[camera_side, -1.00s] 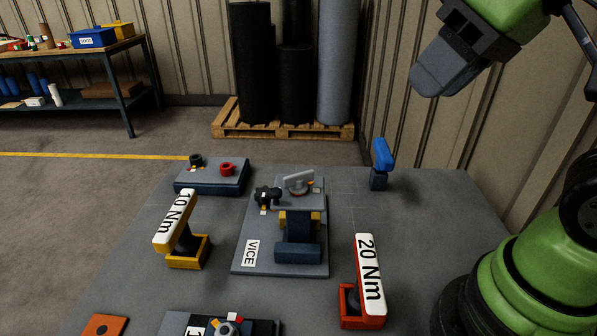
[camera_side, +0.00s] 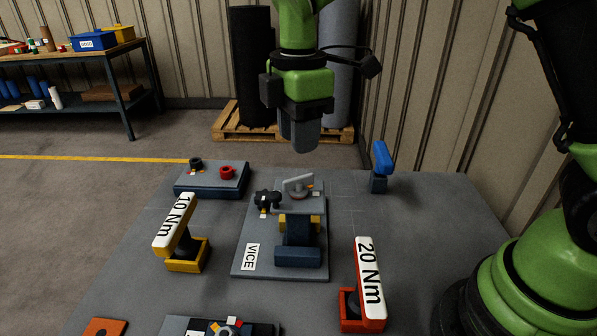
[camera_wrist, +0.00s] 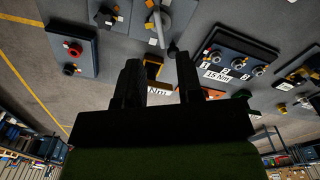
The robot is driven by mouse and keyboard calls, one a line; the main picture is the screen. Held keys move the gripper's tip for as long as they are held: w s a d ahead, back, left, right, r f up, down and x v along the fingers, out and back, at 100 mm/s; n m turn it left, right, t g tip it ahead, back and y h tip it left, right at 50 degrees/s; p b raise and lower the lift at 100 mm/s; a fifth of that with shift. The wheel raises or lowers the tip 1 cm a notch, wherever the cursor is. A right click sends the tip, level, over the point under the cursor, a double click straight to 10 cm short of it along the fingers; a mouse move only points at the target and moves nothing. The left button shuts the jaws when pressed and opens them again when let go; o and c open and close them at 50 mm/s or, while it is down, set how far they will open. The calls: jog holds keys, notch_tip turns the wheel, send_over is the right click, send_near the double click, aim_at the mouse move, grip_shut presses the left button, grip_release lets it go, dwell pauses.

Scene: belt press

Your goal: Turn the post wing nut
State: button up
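The grey wing nut (camera_side: 299,184) stands on the raised block at the back of the vice plate (camera_side: 265,262), its flat wing slanting up to the right. A black star knob (camera_side: 267,199) is just left of it. My gripper (camera_side: 299,145) hangs above and behind the wing nut, pointing down and clear of it. In the wrist view my gripper (camera_wrist: 160,75) has its two dark fingers apart with nothing held between them. The vice shows at the top of the wrist view, partly cut off, with the star knob (camera_wrist: 105,16) to its left.
A yellow-based 10 Nm tool (camera_side: 182,230) stands left and a red-based 20 Nm tool (camera_side: 368,285) front right. A box with a red knob (camera_side: 212,179) lies back left. A blue-handled tool (camera_side: 381,162) stands back right. A numbered 15 Nm panel (camera_wrist: 235,62) shows in the wrist view.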

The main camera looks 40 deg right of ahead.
aim_at(298, 177)
notch_tip(298, 177, down, 7)
jog(key=shift+f, duration=0.2)
grip_shut()
